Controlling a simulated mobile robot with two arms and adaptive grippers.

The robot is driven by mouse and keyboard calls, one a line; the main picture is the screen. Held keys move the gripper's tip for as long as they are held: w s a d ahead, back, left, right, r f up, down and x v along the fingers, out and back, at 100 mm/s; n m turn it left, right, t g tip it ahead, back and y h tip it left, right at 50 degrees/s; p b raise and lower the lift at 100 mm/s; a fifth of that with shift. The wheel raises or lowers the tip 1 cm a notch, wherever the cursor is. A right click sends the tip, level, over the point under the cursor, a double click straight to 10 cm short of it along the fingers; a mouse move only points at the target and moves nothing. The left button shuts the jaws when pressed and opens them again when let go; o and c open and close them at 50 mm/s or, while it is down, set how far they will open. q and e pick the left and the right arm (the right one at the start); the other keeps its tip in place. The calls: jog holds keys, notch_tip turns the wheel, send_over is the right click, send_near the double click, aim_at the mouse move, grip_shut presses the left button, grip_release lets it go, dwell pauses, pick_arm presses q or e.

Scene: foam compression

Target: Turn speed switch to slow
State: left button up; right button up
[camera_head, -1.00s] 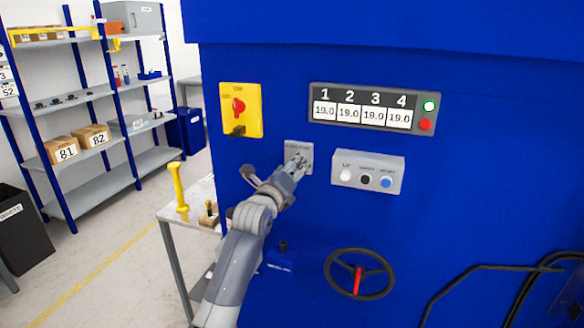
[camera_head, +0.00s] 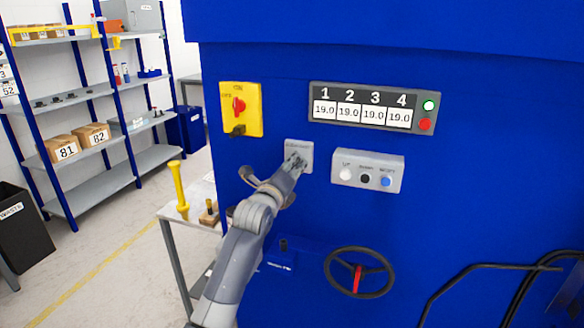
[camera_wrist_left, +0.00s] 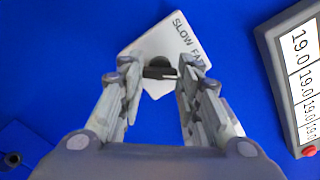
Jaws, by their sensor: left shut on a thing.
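The speed switch plate (camera_head: 306,150) is a small light grey square on the blue machine front in the head view. In the left wrist view the plate (camera_wrist_left: 184,33) carries the words SLOW and FAST, with a dark knob (camera_wrist_left: 160,66) below them. My left gripper (camera_head: 298,160) is at the plate and hides most of the knob in the head view. In the left wrist view the left gripper (camera_wrist_left: 152,76) has its fingertips on either side of the knob, shut on it. My right gripper is in neither view.
A yellow panel with a red rotary switch (camera_head: 239,108) is up and left of the plate. A display (camera_head: 375,107) and a grey button box (camera_head: 367,172) are to the right. A black handwheel (camera_head: 359,272) is below. A small table with a yellow tool (camera_head: 180,190) stands left.

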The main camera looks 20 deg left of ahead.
pick_arm(q)
jog(key=n+p, duration=0.3)
jog(key=n, duration=1.3)
jog(key=shift+n, duration=0.3)
dwell(0.4)
jog(key=o, duration=1)
jog(key=shift+o, duration=0.2)
jog(key=s, duration=1.2)
jog(key=shift+a, duration=0.2)
jog(key=shift+f, duration=0.1)
